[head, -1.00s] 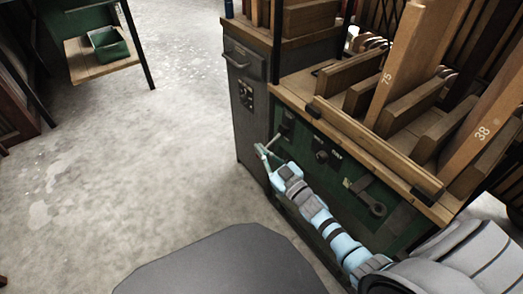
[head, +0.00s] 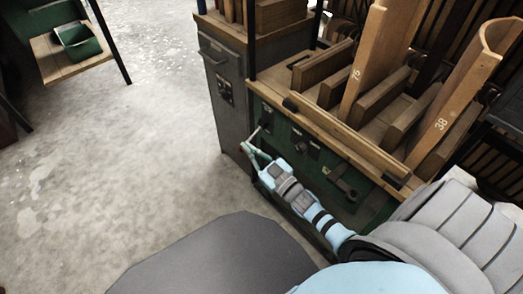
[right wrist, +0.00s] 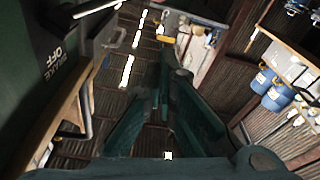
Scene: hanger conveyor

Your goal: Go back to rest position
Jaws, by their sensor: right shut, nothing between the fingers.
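My right gripper (head: 251,145) shows in the head view at the end of my light blue and grey arm. It is beside the green front panel (head: 300,145) of the wooden-topped unit, near the grey cabinet. It is shut and holds nothing. In the right wrist view its dark green fingers (right wrist: 172,75) reach up the middle of the picture with nothing between them. I cannot tell whether it touches the panel. My left gripper is not in view.
The unit's wooden top has slots with upright boards marked 75 (head: 372,55) and 38 (head: 455,110). A grey cabinet (head: 225,95) stands left of it. A green bin (head: 78,40) sits on a wooden shelf at upper left. The concrete floor (head: 120,160) between is clear.

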